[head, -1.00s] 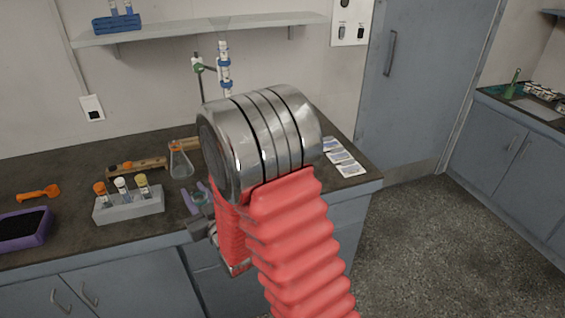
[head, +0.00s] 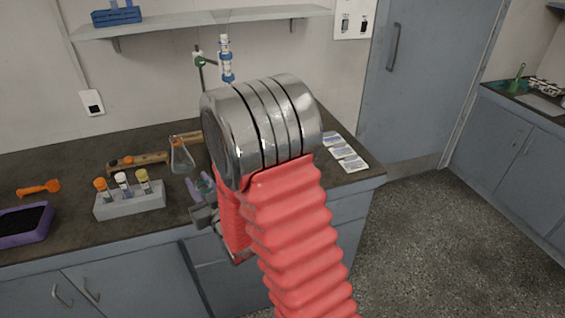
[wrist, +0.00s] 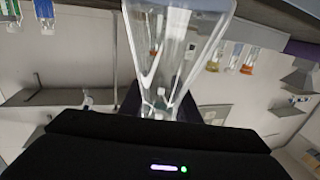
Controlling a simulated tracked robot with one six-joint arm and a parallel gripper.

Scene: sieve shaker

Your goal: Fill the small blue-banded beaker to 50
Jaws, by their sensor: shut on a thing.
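My gripper (head: 203,188) has purple fingers and is low over the bench's front edge, partly hidden behind my arm. It is shut on a clear glass vessel, which fills the upper middle of the wrist view (wrist: 175,45). No blue band can be made out on it, and its fill level cannot be read. A tall burette (head: 226,60) with blue and white parts stands at the back of the bench, with a green clamp (head: 200,62) beside it. My arm hides its lower part. A conical flask (head: 182,158) with an orange band stands left of my arm.
A grey rack (head: 130,201) with three capped tubes stands left of my gripper. A purple tray (head: 25,224) of dark material and an orange scoop (head: 38,187) lie farther left. Paper cards (head: 344,154) lie at the right end. A wall shelf (head: 200,23) runs above.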

